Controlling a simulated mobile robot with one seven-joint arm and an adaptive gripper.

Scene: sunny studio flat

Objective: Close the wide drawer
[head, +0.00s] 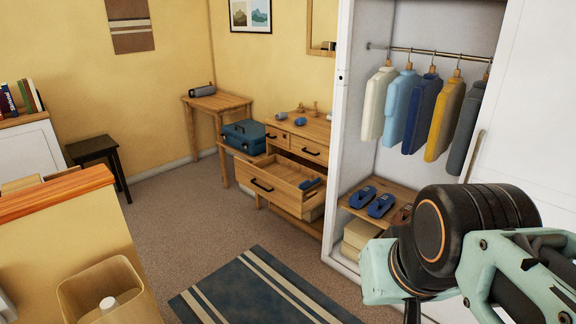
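The wide drawer (262,187) is the lower drawer of a small wooden dresser (318,134) near the back wall. It is pulled well out, with a dark bar handle on its front. A blue item (310,183) lies inside at its right end. Two smaller drawers above it look shut. My gripper (520,275) shows only in part at the lower right, in teal and black. It is well apart from the drawer, nearer to me. Its fingertips are not visible, so I cannot tell whether it is open or holds anything.
An open wardrobe (349,130) with hanging clothes and shoes stands right of the dresser. A blue case (245,136) and a small table (215,102) are to its left. A striped rug (255,292) lies in front. A wood-topped counter (60,193) and a bin (100,290) are at left.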

